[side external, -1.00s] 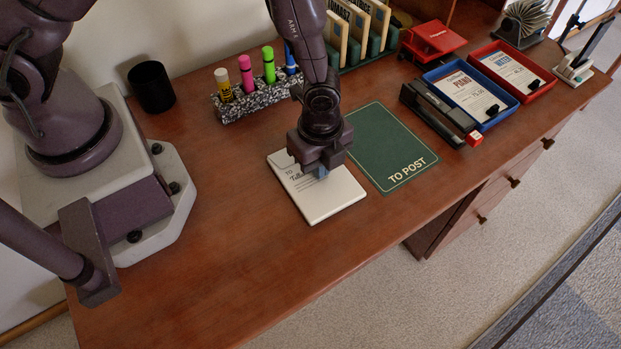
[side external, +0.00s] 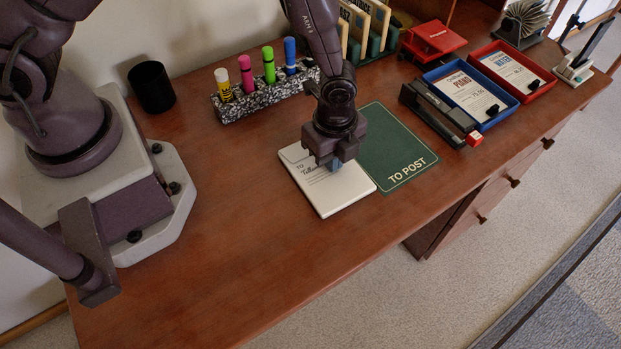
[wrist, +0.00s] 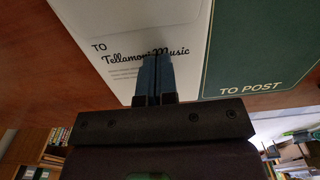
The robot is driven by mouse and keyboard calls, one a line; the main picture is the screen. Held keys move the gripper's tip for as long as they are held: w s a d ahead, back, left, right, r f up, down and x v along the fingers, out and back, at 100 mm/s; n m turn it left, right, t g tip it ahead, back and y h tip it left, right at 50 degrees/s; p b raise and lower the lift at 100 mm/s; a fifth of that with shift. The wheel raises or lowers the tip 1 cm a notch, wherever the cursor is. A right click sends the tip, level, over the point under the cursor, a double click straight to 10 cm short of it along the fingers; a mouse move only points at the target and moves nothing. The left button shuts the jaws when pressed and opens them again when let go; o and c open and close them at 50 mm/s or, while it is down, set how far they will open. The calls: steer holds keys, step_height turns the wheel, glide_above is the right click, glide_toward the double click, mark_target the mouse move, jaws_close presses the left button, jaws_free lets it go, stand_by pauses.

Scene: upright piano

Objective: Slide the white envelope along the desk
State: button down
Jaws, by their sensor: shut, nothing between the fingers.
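The white envelope (side external: 339,194) lies flat on the desk, with printed address text facing up. In the side view its right edge meets or slightly overlaps the left edge of the green TO POST mat (side external: 397,138). My gripper (side external: 335,166) is over the envelope with its fingers pointing down, shut and empty. In the wrist view the blue fingertips (wrist: 155,66) are together at the address lines on the envelope (wrist: 118,22). They look to be touching or very near the paper. The green mat (wrist: 262,45) is to the right there. My wrist hides part of the envelope's far side.
A speckled holder (side external: 262,95) with several markers stands behind the envelope. A black stapler (side external: 438,113) and blue (side external: 468,94) and red trays (side external: 512,72) stand right of the mat. The desk (side external: 215,215) is bare to the left and front.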

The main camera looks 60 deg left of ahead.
steer(key=shift+w, duration=0.1)
stand_by(0.3)
steer(key=shift+w+r, duration=0.1)
steer(key=shift+w, duration=0.6)
steer(key=shift+w, duration=0.1)
steer(key=shift+w, duration=0.65)
steer(key=shift+w, duration=0.15)
steer(key=shift+w, duration=0.65)
